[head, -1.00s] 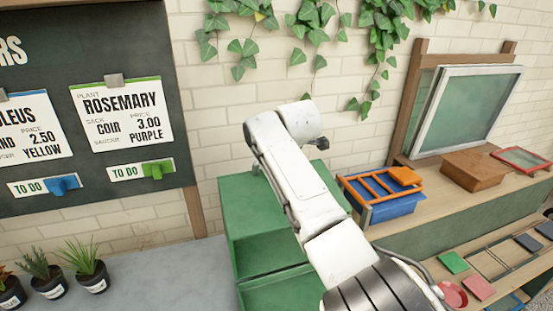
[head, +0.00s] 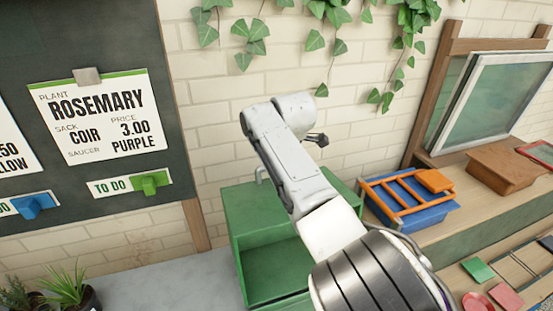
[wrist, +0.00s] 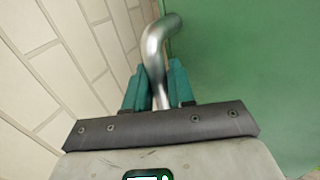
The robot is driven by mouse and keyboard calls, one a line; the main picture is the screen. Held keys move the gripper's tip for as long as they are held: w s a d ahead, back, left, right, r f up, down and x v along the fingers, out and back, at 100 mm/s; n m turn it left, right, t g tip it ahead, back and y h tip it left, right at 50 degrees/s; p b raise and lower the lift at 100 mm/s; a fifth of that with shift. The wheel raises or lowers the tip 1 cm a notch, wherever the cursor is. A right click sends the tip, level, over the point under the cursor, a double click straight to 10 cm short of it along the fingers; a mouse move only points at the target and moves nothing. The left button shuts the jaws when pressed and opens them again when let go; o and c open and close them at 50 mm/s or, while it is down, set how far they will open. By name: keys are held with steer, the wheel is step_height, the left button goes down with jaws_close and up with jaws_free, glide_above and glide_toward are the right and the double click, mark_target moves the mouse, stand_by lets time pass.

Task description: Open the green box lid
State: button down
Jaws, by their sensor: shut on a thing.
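The green box (head: 240,211) stands against the brick wall in the head view, below and behind my arm. Its front shows a dark green hollow inside; my arm covers much of its right side, and I cannot tell how far its lid is raised. A bent grey metal handle (head: 260,173) shows at the box's back left. In the wrist view my gripper (wrist: 158,88), with teal fingers, is shut on this handle (wrist: 160,38), beside a flat green surface of the box (wrist: 240,75). The fingertips are hidden in the head view.
A chalkboard with a rosemary card (head: 103,118) hangs on the left. A blue bin with an orange rack (head: 410,212) and a wooden box (head: 503,170) stand on the bench at right. Potted plants (head: 62,285) stand at lower left.

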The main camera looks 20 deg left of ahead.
steer(key=shift+f, duration=0.15)
steer(key=c, duration=1.1)
jaws_free()
steer(key=b+v, duration=0.1)
steer(key=v, duration=0.9)
steer(key=shift+r, duration=0.45)
steer(key=shift+s, duration=0.1)
